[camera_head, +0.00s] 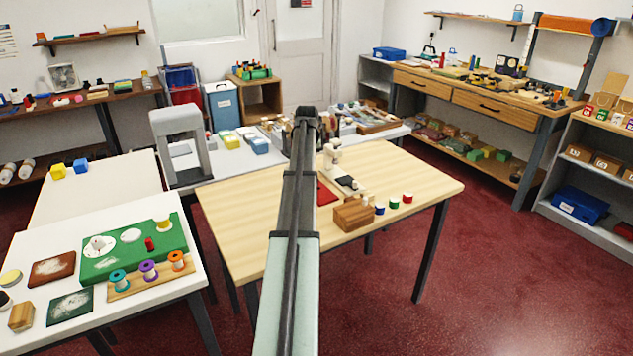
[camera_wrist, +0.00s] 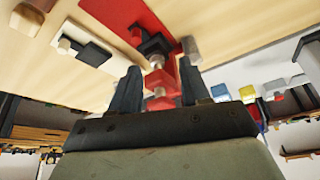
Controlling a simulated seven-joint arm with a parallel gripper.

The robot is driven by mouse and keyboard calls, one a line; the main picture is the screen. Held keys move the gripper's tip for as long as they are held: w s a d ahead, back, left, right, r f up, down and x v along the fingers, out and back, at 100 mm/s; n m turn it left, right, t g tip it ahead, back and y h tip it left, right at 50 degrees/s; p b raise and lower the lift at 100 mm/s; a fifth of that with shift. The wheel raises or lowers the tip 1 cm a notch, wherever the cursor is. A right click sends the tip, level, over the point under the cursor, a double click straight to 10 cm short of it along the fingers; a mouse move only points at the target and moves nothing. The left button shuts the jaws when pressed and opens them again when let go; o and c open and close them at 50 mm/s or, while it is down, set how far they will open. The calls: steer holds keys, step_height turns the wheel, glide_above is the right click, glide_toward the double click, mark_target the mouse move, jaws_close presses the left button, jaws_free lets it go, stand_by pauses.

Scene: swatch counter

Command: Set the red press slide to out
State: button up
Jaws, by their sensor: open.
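The red press shows in the wrist view, with a flat red base (camera_wrist: 122,18), a dark block and pale round knob (camera_wrist: 157,62), and red body parts beyond. In the head view only a red piece of it (camera_head: 326,193) shows beside my arm, which hides the rest. My gripper (camera_wrist: 160,85) is open, its two dark fingers on either side of the knob and red parts. I cannot tell whether a finger touches them. Which part is the slide, and its setting, is unclear. In the head view my gripper is mostly hidden behind my arm's end.
A pale press (camera_head: 331,155) with a dark plate (camera_head: 346,183) stands close right of the red one. The table's right part is clear. A grey press frame (camera_head: 162,125) stands left.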

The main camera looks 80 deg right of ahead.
steer(key=s+d, duration=0.1)
steer(key=s, duration=0.3)
steer(key=x, duration=1.3)
steer(key=shift+s+d+f, duration=0.2)
steer(key=shift+s+f, duration=0.05)
steer(key=shift+f, duration=0.05)
steer(key=shift+c, duration=0.2)
jaws_close()
